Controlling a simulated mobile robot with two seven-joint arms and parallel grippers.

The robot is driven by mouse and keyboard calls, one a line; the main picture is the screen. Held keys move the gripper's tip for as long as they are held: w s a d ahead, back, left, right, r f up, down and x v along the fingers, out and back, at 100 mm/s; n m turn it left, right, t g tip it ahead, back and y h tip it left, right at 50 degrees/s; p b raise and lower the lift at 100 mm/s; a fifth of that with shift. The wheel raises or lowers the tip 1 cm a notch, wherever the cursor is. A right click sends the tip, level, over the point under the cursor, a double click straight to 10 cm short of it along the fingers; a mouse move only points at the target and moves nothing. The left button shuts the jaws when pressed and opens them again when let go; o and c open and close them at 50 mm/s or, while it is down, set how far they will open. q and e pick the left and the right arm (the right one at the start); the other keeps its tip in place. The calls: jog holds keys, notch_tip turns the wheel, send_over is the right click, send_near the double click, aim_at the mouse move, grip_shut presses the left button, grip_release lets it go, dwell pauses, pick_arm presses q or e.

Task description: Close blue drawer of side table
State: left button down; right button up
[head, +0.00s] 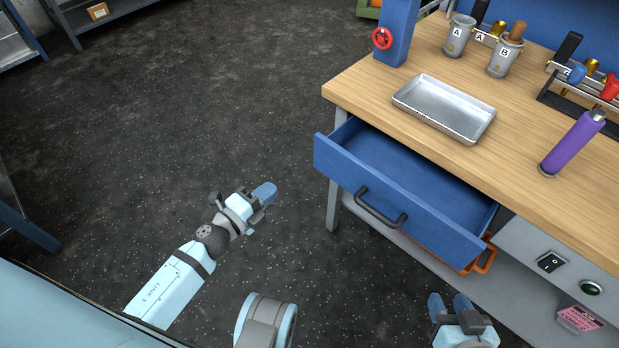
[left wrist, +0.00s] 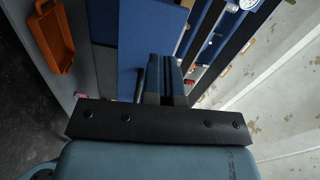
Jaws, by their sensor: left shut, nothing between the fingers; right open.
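The blue drawer (head: 400,200) of the side table stands pulled out, its empty inside showing. Its dark bar handle (head: 380,210) is on the front panel. In the left wrist view a blue panel (left wrist: 145,35), which looks like the drawer front, lies beyond the fingers. My left gripper (head: 266,192) is shut and empty, left of the drawer front and apart from it in the head view. Its fingers also show in the left wrist view (left wrist: 165,75). My right gripper (head: 450,302) is open and empty, below the drawer's right end in the picture.
The wooden tabletop (head: 360,90) holds a metal tray (head: 445,105), a purple bottle (head: 572,145), two labelled cups and a tool rack. An orange bin (head: 487,262) sits under the drawer and shows in the left wrist view (left wrist: 50,40). The dark floor left of the table is clear.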

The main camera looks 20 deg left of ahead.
pick_arm(q)
jog(key=f+m, duration=0.1)
send_near(316, 155)
jog(key=shift+h, duration=0.3)
jog(key=x, duration=0.7)
jog(key=shift+w, duration=0.35)
pick_arm(e)
jog(key=shift+f, duration=0.3)
